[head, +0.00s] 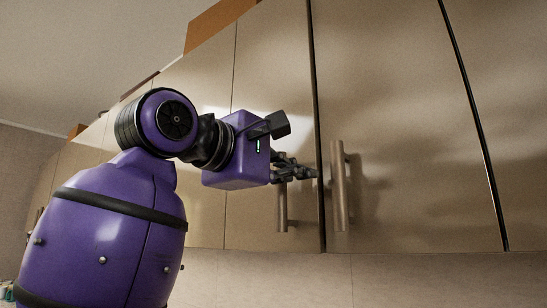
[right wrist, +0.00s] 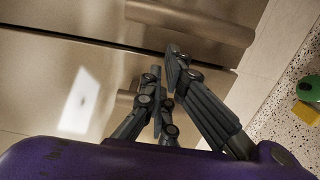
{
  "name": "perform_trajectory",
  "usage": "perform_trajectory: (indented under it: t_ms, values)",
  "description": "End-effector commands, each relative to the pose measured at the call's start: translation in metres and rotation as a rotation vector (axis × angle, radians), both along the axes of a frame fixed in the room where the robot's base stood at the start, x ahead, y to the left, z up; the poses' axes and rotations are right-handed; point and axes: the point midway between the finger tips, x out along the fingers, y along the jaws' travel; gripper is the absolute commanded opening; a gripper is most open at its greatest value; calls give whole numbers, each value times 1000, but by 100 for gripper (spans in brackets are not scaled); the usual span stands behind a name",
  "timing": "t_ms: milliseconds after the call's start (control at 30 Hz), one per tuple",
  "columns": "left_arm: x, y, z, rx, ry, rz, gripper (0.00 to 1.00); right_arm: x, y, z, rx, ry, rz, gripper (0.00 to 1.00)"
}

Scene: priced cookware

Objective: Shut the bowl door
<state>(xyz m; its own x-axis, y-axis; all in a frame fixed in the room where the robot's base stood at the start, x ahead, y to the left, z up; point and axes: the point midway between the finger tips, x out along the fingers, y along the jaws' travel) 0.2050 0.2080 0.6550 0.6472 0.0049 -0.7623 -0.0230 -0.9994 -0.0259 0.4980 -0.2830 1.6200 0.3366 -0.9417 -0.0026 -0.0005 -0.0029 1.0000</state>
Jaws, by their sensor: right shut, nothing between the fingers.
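A row of beige upper cabinet doors fills the head view. No bowl shows, so I cannot tell by contents which is the bowl door. The left middle door (head: 255,75) and the right middle door (head: 390,90) meet at a dark vertical seam, and both look shut or nearly so. Each has a bar handle near that seam: the left handle (head: 283,208) and the right handle (head: 340,190). My right gripper (head: 308,173) is shut and empty in front of the seam, close to the handles; contact cannot be told. It also shows in the right wrist view (right wrist: 167,75). My left gripper is out of view.
A speckled counter (right wrist: 262,115) lies below, with a green object (right wrist: 311,88) and a yellow block (right wrist: 306,116) on it. Another dark seam (head: 473,105) runs between doors at the right. The wall (head: 290,280) under the cabinets is clear.

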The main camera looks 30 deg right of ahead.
Motion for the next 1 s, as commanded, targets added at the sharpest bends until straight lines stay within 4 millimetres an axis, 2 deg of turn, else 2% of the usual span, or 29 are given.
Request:
perform_trajectory:
  t_ms: [100,300,767,933,1000]
  values:
    - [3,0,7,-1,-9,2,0,5,-21,3,-1,-1,-3,0]
    - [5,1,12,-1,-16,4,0,13,-41,2,-2,-1,-2,0]
    - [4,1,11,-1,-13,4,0,16,-47,0,-1,1,-1,0]
    - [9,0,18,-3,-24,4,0,19,-64,2,-1,0,-3,0]
    - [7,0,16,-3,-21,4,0,20,-63,1,-2,0,-1,0]
